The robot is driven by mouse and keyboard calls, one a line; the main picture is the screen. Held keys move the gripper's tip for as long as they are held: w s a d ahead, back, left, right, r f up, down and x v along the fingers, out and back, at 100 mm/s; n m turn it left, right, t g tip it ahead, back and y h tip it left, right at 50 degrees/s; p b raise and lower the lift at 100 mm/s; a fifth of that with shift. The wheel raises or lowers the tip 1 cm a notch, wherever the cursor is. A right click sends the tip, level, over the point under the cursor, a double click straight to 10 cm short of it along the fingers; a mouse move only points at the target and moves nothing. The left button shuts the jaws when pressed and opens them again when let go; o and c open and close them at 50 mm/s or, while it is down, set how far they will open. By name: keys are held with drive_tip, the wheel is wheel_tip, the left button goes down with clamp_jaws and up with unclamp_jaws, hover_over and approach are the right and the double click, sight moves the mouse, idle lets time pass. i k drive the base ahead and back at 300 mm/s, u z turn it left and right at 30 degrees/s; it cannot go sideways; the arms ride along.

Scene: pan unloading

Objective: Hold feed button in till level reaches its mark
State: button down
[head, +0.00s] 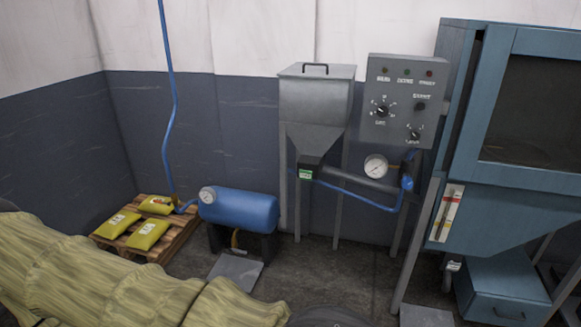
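A grey control panel (398,90) hangs on the wall at upper right. It has three small lamps in a row, dials with white scales, and a dark round knob or button (421,105) at its right. Its labels are too small to read surely, so I cannot tell which control is the feed button. A white strip gauge (450,212) with red and yellow marks is on the blue cabinet (490,95); its level is not clear. A grey hopper (316,98) stands left of the panel, with a small green-labelled box at its outlet. My gripper is not in view; my sleeved arm crosses the lower left.
A blue tank (238,208) with a gauge stands left of the hopper. Yellow bags (147,234) lie on a wooden pallet (158,252). A blue hose (360,194) runs below the hopper. A blue drawer box (500,290) is under the cabinet. Some floor is clear in the middle.

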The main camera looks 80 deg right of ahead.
sight(307, 176)
drive_tip(key=z, duration=0.55)
drive_tip(key=i, duration=0.9)
drive_tip(key=z, duration=1.3)
drive_tip(key=i, duration=0.25)
drive_tip(key=z, duration=0.15)
